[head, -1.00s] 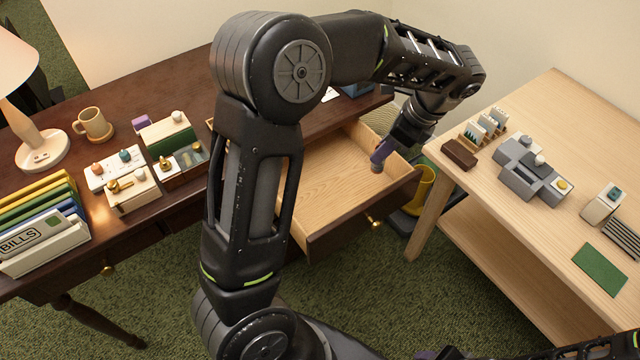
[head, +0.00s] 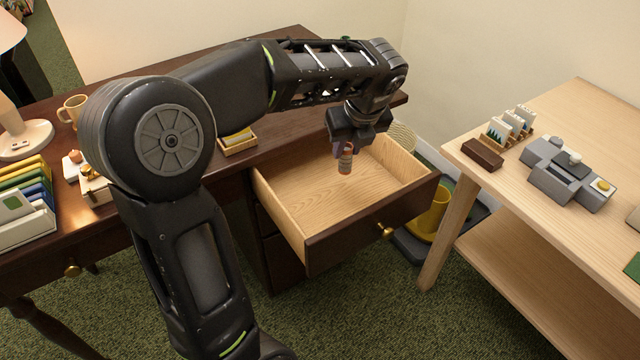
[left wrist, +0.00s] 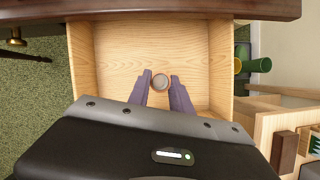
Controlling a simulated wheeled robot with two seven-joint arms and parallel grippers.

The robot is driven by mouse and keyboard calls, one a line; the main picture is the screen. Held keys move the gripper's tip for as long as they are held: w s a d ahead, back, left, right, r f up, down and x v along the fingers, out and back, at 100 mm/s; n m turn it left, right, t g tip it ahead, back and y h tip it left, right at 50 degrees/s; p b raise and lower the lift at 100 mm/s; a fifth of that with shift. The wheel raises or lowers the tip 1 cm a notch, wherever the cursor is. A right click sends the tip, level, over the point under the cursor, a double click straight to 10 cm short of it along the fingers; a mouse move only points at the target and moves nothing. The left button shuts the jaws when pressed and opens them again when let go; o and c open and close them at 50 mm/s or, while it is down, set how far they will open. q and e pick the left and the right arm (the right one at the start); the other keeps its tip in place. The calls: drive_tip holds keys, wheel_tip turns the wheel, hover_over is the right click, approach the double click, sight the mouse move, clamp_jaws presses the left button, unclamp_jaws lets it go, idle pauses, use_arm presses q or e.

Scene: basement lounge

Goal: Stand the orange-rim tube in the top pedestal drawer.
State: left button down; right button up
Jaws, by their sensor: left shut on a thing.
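The tube (head: 345,160) is a small upright cylinder with an orange band, held between the fingers of my left gripper (head: 347,143). In the head view it is over the open top pedestal drawer (head: 325,199), towards the drawer's back. I cannot tell whether its lower end touches the drawer floor. In the left wrist view the tube's round grey end (left wrist: 160,82) shows between the two purple fingers of the left gripper (left wrist: 160,85), with the bare drawer floor (left wrist: 190,48) around it. The drawer is otherwise empty. My right gripper is not in view.
The drawer's walls rise around the tube. A light wooden table (head: 560,128) stands to the right, with a grey block-like device (head: 566,172) and a brown block (head: 481,153). A small tray (head: 238,143) sits on the desk.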

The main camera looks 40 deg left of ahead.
sight(348, 159)
use_arm(q)
drive_tip(key=shift+f+b, duration=0.8)
drive_tip(key=shift+f, duration=1.65)
wheel_tip(348, 159, down, 5)
drive_tip(key=shift+f+b, duration=0.1)
drive_tip(key=shift+b, duration=0.8)
drive_tip(key=c, duration=1.2)
unclamp_jaws()
drive_tip(key=shift+o, duration=0.2)
